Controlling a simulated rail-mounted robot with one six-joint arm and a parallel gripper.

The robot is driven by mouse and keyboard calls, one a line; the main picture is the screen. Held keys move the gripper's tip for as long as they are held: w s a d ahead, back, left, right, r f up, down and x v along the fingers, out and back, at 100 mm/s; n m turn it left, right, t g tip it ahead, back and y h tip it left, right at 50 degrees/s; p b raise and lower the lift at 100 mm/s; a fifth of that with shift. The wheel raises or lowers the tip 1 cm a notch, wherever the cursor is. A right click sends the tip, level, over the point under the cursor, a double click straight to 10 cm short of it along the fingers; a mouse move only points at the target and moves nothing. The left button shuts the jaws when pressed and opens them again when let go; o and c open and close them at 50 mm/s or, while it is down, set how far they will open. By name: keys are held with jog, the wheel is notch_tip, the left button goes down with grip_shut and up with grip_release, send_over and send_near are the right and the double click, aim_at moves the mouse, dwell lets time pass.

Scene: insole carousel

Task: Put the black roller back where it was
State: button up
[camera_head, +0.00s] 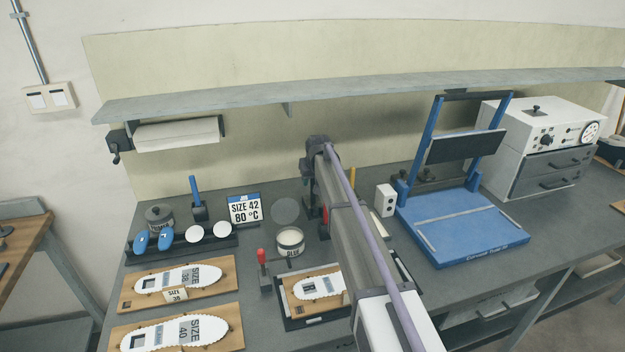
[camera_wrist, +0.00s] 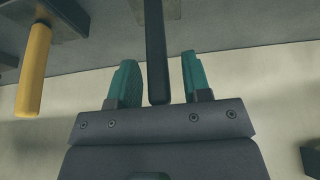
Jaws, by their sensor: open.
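In the wrist view, my gripper (camera_wrist: 159,68) is open, with one teal finger on each side of a dark upright bar. This bar looks like the handle of the black roller (camera_wrist: 157,50). Gaps show between it and both fingers, and its far end runs out of the top of the picture. A yellow handle (camera_wrist: 33,72) hangs in the same view at the left, by a dark holder. In the head view a yellow handle (camera_head: 352,178) shows just right of my arm. My arm hides the black roller and my fingers there.
A blue handle (camera_head: 195,190) stands in a dark holder at the left. A glue pot (camera_head: 290,241) and a red-handled tool (camera_head: 262,257) are left of my arm. A blue press (camera_head: 465,225) and a small white box (camera_head: 386,200) are right. A shelf (camera_head: 250,97) overhangs the bench.

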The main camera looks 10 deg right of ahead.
jog(key=shift+r+p, duration=0.35)
jog(key=shift+p, duration=0.05)
jog(key=p+v, duration=1.1)
jog(key=v, duration=0.1)
jog(key=s+f+m+g, duration=0.1)
jog(key=s+g, duration=0.3)
jog(key=s, duration=3.7)
jog(key=shift+s+a+f+g, duration=0.15)
jog(key=shift+s+f+g, duration=0.15)
jog(key=shift+s+f, duration=0.05)
jog(key=shift+f+b, duration=2.6)
jog(key=shift+b, duration=0.2)
